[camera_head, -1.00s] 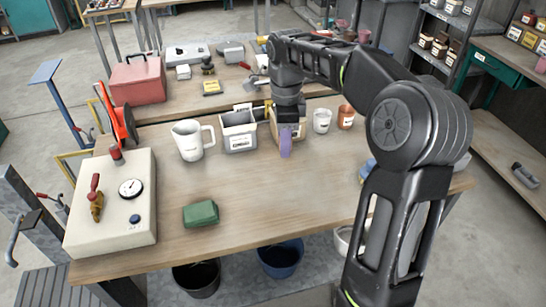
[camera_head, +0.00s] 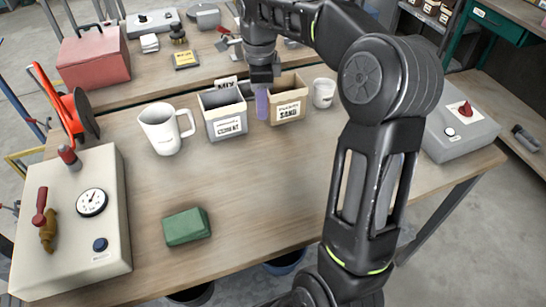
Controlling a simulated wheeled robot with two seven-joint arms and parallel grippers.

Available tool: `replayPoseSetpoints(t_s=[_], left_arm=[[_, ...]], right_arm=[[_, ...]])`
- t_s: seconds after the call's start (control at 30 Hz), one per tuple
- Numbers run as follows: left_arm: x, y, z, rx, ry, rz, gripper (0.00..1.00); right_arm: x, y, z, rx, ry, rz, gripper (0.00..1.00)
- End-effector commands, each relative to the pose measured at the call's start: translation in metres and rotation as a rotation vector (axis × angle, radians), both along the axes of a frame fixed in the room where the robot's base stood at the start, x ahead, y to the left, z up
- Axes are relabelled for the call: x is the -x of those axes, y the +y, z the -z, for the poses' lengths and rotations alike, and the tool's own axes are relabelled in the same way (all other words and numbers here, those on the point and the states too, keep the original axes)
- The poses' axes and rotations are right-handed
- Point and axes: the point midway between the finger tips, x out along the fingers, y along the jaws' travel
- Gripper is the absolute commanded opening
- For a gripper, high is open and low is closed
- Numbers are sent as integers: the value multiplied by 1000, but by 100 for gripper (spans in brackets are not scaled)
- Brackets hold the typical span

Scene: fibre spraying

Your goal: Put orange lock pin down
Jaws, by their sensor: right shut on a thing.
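My right gripper (camera_head: 263,78) hangs over the far part of the workbench (camera_head: 255,195), between the grey cement bin (camera_head: 226,125) and the cardboard sand bin (camera_head: 287,112). It is shut on a purple rounded piece (camera_head: 262,103) that hangs below it. Whether this piece touches the bench or a bin I cannot tell. I cannot make out an orange lock pin anywhere. My left gripper is not in view.
A white jug (camera_head: 163,130) stands left of the bins and a white cup (camera_head: 323,92) right of them. A green block (camera_head: 186,226) lies near the front edge. A cream gauge box (camera_head: 85,250) stands left, a grey box (camera_head: 460,125) right. The bench middle is clear.

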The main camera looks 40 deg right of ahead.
Motion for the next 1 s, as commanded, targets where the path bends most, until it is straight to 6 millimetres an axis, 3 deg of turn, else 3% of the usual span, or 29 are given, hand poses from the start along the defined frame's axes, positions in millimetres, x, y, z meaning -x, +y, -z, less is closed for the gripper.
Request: replayPoseSetpoints(t_s=[0.37,0.77,1.0], left_arm=[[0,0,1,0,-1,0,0],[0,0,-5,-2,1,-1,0],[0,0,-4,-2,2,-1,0]], right_arm=[[0,0,2,0,0,0,0],[1,0,59,0,4,-1,0],[0,0,64,1,-1,0,0]])
